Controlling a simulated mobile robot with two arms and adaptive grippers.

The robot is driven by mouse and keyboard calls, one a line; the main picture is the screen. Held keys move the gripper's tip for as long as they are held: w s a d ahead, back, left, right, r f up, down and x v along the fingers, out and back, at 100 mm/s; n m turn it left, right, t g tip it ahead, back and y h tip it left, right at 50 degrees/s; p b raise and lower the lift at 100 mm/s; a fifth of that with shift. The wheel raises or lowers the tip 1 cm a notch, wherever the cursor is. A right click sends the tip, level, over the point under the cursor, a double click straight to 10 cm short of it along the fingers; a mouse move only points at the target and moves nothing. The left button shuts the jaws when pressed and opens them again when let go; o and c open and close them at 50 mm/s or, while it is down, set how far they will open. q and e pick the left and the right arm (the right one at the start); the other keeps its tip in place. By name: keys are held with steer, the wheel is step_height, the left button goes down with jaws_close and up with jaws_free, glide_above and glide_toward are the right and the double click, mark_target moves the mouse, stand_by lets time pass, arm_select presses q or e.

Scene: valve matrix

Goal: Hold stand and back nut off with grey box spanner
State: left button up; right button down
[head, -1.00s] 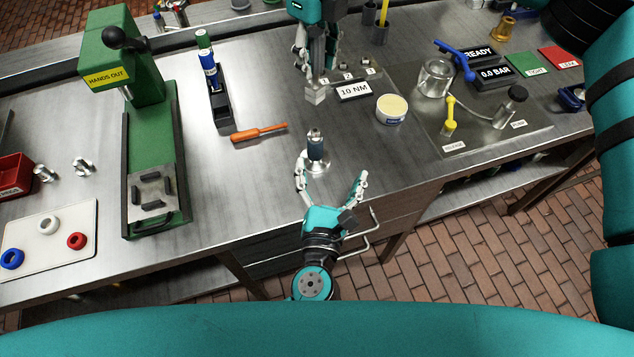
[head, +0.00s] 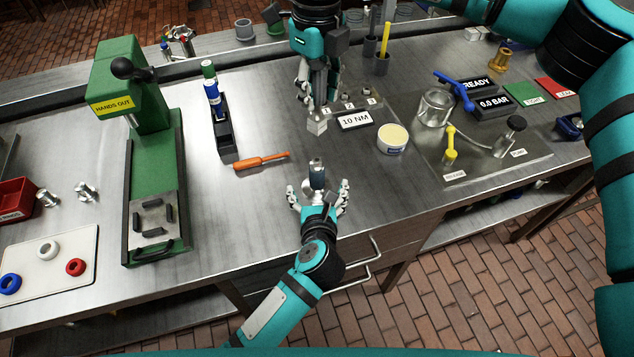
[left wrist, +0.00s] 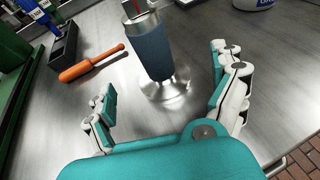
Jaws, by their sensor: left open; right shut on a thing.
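The stand (head: 317,179) is an upright dark blue-grey cylinder on a round shiny metal base, near the front edge of the bench. In the left wrist view the stand (left wrist: 153,50) rises between my open fingers; its top is cut off by the picture edge, so I cannot make out the nut. My left gripper (head: 318,195) is open low around the near side of the stand, fingers apart from it. My right gripper (head: 315,103) is behind the stand, shut on a light grey blocky piece (head: 317,126), apparently the grey box spanner; the fingers hide much of it.
An orange screwdriver (head: 262,161) lies left of the stand. A green press (head: 150,150) stands further left. Bare bench lies around the stand.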

mark_target(317, 187)
arm_select(q)
steer(key=shift+x, duration=1.9)
steer(key=shift+c, duration=0.4)
jaws_close()
